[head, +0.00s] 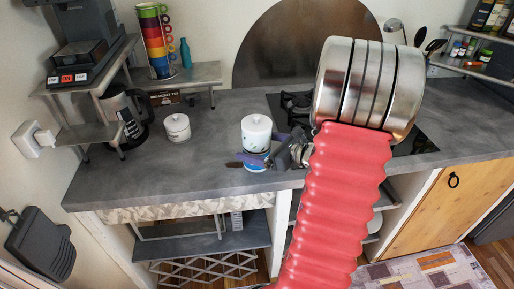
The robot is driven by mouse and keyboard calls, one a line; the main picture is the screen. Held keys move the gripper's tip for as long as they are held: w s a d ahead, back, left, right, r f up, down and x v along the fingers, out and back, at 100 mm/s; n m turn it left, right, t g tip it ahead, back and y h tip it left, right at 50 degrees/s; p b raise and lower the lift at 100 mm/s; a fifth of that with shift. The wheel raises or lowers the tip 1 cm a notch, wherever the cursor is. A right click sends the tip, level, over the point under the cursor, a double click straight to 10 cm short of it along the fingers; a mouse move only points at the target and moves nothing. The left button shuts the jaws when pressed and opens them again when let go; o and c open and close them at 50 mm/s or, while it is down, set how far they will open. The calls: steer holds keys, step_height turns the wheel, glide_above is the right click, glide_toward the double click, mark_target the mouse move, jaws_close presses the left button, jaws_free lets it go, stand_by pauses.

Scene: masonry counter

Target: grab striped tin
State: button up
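The striped tin (257,134) stands upright on the grey counter, left of the hob. It is a white cylinder with a lid, dark and greenish markings and a blue band near its base. My gripper (262,153) is at the tin, reaching in from the right. One bluish-purple finger crosses in front of the tin's lower half. The other finger seems to pass behind its right side and is mostly hidden. I cannot tell whether the fingers press on the tin. My red arm sleeve and metal rings fill the right of centre.
The black hob (424,141) is partly behind my arm. The counter's front left is clear.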

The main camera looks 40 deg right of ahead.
mark_target(259, 121)
steer(key=shift+c, duration=0.6)
steer(key=c, duration=1.2)
steer(key=shift+o, duration=0.2)
steer(key=shift+r, duration=0.1)
steer(key=shift+r, duration=4.95)
